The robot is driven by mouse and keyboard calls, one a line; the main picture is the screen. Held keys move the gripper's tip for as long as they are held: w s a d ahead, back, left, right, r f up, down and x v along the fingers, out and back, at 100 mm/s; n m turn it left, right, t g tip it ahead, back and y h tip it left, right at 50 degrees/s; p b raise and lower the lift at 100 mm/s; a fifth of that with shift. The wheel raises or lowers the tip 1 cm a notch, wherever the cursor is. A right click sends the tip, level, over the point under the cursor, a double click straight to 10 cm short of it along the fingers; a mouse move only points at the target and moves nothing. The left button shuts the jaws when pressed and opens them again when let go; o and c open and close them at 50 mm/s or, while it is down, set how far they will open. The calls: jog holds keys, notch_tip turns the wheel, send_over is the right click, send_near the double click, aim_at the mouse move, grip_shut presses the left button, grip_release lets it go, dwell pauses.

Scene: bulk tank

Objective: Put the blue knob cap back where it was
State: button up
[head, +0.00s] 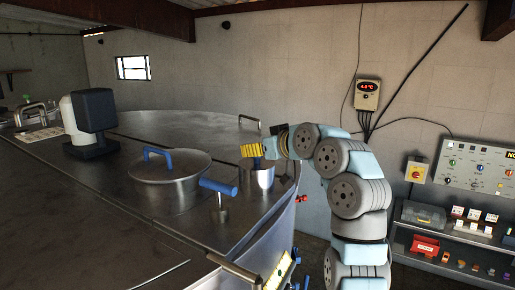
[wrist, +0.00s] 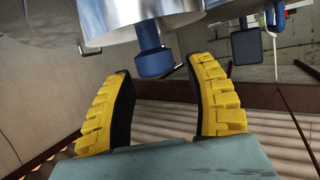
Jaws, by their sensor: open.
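My gripper (head: 252,150) is open above a metal pot (head: 258,181) on the tank top. In the wrist view, which is upside down, the two yellow fingers (wrist: 160,69) stand apart, with a blue piece with a wide end (wrist: 152,60) seen between their tips. I cannot tell whether it touches either finger. It also shows below my gripper at the pot in the head view (head: 257,163). I cannot tell for sure that it is the blue knob cap. The control panel (head: 477,166) at right carries several coloured knobs; each one is small.
A lid with a blue handle (head: 158,154) and a blue-topped T-shaped tool (head: 218,187) stand left of the pot. A dark box on a stand (head: 95,110) is farther left. At right, a shelf (head: 455,238) holds small coloured parts and a red box (head: 425,245). The front-left tank top is clear.

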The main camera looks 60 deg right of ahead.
jog(key=shift+r, duration=0.55)
jog(key=shift+s+a+r, duration=0.1)
jog(key=shift+s+r, duration=0.05)
jog(key=shift+s, duration=0.05)
jog(key=b+v, duration=0.3)
jog(key=v, duration=0.8)
jog(key=shift+s, duration=0.2)
jog(key=shift+a+r, duration=0.1)
